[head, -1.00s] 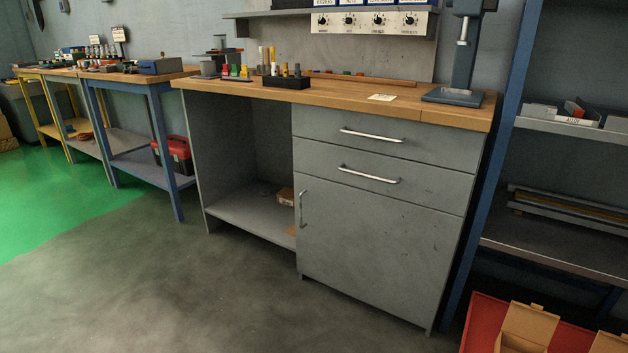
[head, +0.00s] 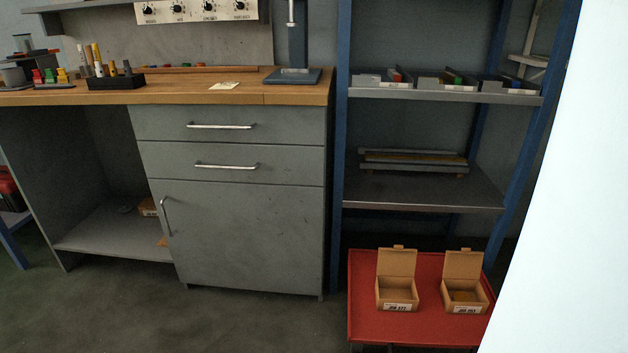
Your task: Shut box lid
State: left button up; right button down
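Two small open cardboard boxes stand on the red cart top (head: 360,325) at the lower right of the head view. The left box (head: 397,294) has its lid (head: 397,263) standing up at the back, and its inside looks empty. The right box (head: 464,295) also has its lid (head: 462,265) up, and something brownish lies inside it. Each box has a white label on its front, too small to read surely. Neither of my grippers is in view.
A grey cabinet with a wooden top (head: 200,93) stands left of the cart. A blue-post shelf rack (head: 420,192) stands behind the cart. A large white surface (head: 575,200) fills the right edge. The floor (head: 200,320) in front of the cabinet is clear.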

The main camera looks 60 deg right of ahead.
aim_at(464, 264)
jog(key=z, duration=2.85)
jog(key=i+l, duration=0.2)
jog(key=i, duration=0.2)
jog(key=i+l, duration=0.15)
jog(key=i, duration=0.25)
jog(key=i+l+u, duration=0.1)
jog(key=i, duration=0.3)
jog(key=i+l+u, duration=0.1)
jog(key=u, duration=1)
